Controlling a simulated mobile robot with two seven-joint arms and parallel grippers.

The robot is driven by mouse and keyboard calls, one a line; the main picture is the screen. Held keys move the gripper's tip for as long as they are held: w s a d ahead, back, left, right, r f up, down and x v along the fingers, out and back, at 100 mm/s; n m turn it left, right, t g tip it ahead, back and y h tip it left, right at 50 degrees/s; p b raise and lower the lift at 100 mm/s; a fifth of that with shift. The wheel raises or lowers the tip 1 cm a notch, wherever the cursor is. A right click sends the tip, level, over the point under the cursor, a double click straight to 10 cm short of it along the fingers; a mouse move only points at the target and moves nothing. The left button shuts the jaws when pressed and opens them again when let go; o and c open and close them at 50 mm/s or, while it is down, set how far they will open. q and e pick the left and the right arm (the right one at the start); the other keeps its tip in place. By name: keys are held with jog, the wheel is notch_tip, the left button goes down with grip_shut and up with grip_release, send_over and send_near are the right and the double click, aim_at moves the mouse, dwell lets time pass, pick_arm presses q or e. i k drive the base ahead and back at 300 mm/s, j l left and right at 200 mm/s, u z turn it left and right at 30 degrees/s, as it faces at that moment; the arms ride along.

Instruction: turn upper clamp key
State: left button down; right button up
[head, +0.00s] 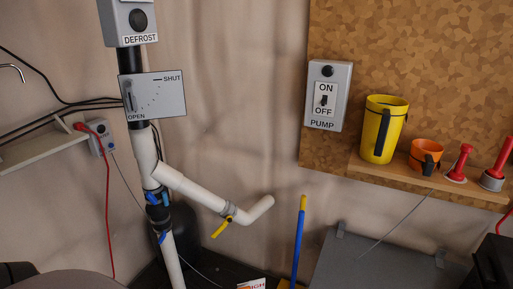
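A white pipe (171,262) stands upright at left, with a white branch pipe (195,190) leading off to the right. Dark clamps (157,217) wrap the upright pipe around and below the branch. A blue upper clamp key (165,198) sticks out at the upper clamp, with another blue piece (152,198) beside it. A blue lower clamp key (162,238) shows below. No gripper can be made out in the head view, and nothing touches the keys.
A yellow valve handle (221,228) hangs from the branch pipe. A blue-and-yellow stick (298,240) stands right of it. An OPEN/SHUT plate (160,95) is above. A wooden shelf (400,178) holds a yellow cup (383,130). A black object (495,262) fills the lower right corner.

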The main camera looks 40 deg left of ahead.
aim_at(150, 196)
jog(key=u, duration=1.05)
